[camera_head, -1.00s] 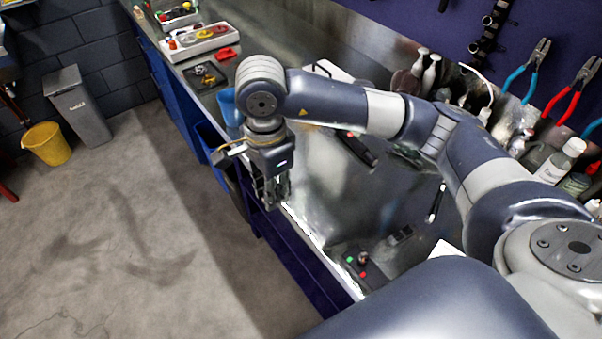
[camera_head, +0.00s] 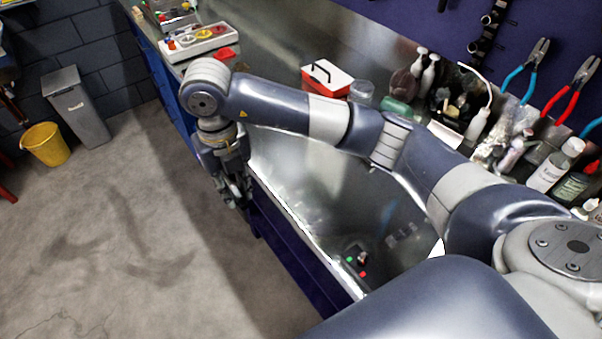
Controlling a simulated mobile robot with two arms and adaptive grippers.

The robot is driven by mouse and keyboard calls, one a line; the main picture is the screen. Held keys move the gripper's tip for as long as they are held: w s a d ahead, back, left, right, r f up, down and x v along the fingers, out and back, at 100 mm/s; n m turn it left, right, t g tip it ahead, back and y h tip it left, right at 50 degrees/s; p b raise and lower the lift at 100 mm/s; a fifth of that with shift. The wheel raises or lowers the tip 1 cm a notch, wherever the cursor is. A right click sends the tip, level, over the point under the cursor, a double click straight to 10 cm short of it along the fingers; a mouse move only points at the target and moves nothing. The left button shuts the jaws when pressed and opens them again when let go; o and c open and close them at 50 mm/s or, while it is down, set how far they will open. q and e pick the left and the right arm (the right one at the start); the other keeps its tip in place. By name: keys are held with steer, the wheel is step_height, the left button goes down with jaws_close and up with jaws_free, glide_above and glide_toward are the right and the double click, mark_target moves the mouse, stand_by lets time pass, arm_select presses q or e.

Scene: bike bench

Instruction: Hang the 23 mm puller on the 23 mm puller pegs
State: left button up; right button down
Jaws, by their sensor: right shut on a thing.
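My right gripper (camera_head: 236,194) hangs pointing down just off the bench's front edge, over the floor. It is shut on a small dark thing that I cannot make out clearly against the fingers. No 23 mm puller can be told apart elsewhere in view. The purple tool panel (camera_head: 400,12) runs along the back at the top right. Dark hardware (camera_head: 490,25) hangs on it, but I cannot tell which pegs are the 23 mm puller pegs. My left gripper is not in view.
Blue and red pliers (camera_head: 525,70) hang at the right. Bottles (camera_head: 553,165) and a red-and-white box (camera_head: 326,78) stand along the back of the metal bench (camera_head: 300,180). A white tray (camera_head: 200,40) sits at its far end. A yellow bucket (camera_head: 46,144) stands on the open floor.

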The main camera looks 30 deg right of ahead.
steer(key=p, duration=0.5)
glide_above(299, 176)
steer(key=a, duration=0.2)
steer(key=shift+s+f, duration=0.1)
steer(key=shift+f, duration=0.5)
steer(key=shift+d+f+p, duration=1.05)
steer(key=shift+d+p, duration=0.05)
steer(key=shift+p, duration=0.05)
steer(key=shift+f, duration=0.65)
steer(key=shift+f, duration=0.1)
